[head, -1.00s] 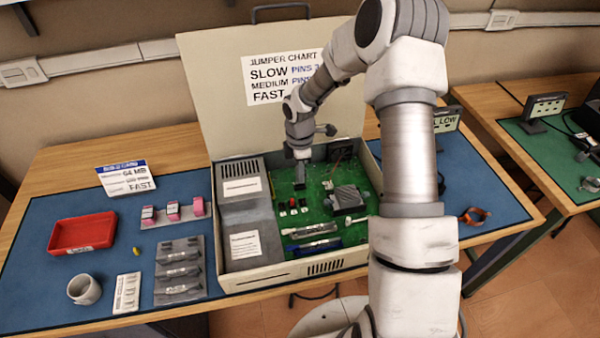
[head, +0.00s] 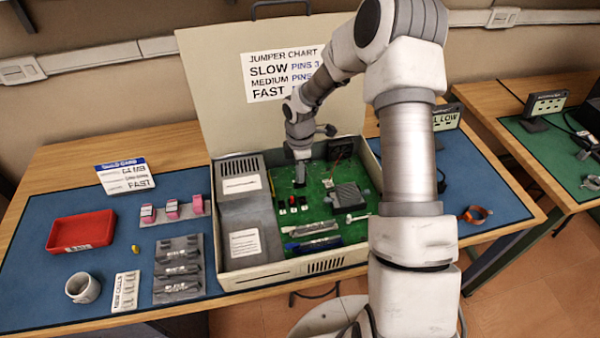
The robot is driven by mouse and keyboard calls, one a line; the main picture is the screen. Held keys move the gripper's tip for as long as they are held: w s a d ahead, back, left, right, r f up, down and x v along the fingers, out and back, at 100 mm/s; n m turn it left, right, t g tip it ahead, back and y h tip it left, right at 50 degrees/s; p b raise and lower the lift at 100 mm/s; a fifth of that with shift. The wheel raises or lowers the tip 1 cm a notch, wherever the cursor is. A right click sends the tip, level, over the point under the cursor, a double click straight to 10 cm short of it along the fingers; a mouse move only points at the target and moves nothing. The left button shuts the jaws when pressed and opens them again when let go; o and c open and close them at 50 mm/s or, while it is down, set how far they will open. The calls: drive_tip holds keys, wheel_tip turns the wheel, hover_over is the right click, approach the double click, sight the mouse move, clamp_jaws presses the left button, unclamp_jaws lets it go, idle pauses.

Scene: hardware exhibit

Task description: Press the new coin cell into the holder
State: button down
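My gripper (head: 300,177) points down inside the open computer case (head: 290,268), at the back left of the green circuit board (head: 345,228). Its fingertips are small and dark here, so I cannot tell whether they are open or shut, or whether a coin cell is between them. The coin cell holder cannot be made out; the gripper may cover it. A white strip labelled "NEW CELLS" (head: 125,291) lies on the blue mat at the front left. Its individual cells are too small to tell apart.
A red tray (head: 81,232), a grey mug (head: 83,288), a rack of memory sticks (head: 179,270) and pink blocks (head: 171,209) stand left of the case. The raised lid (head: 215,85) is behind my arm. A grey heatsink (head: 347,196) is right of my gripper.

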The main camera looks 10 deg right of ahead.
drive_tip(key=shift+f+b, duration=0.45)
drive_tip(key=shift+f, duration=0.35)
idle(0.9)
drive_tip(key=c, duration=1.1)
unclamp_jaws()
drive_tip(key=shift+o, duration=0.6)
drive_tip(key=shift+s+f, duration=0.1)
drive_tip(key=shift+s, duration=0.1)
drive_tip(key=shift+c, duration=0.8)
drive_tip(key=shift+o, duration=0.9)
drive_tip(key=shift+r, duration=0.2)
drive_tip(key=shift+w+r+p, duration=0.1)
drive_tip(key=shift+r+p, duration=0.2)
drive_tip(key=shift+p, duration=0.05)
